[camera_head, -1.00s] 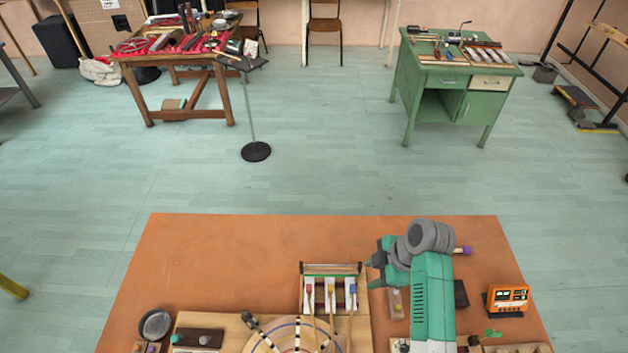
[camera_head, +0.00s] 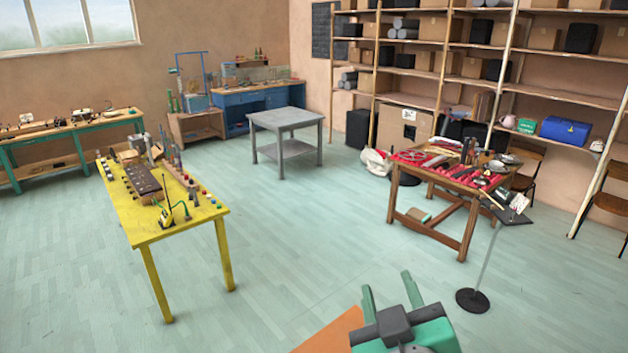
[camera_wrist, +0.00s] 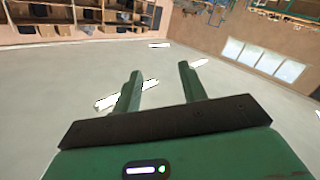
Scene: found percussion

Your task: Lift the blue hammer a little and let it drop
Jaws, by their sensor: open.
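My gripper (camera_head: 389,285) shows at the bottom of the head view, raised above the corner of an orange table. Its two green fingers are apart with nothing between them. The blue hammer is in neither view now. Only a corner of the orange table (camera_head: 328,335) shows, and no instrument is seen on it.
A yellow table (camera_head: 215,222) with small devices stands at the left. A wooden table (camera_head: 470,192) with red cloth and metal objects stands at the right, beside a thin stand (camera_head: 472,300) with a round base. Open floor (camera_head: 290,240) lies between.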

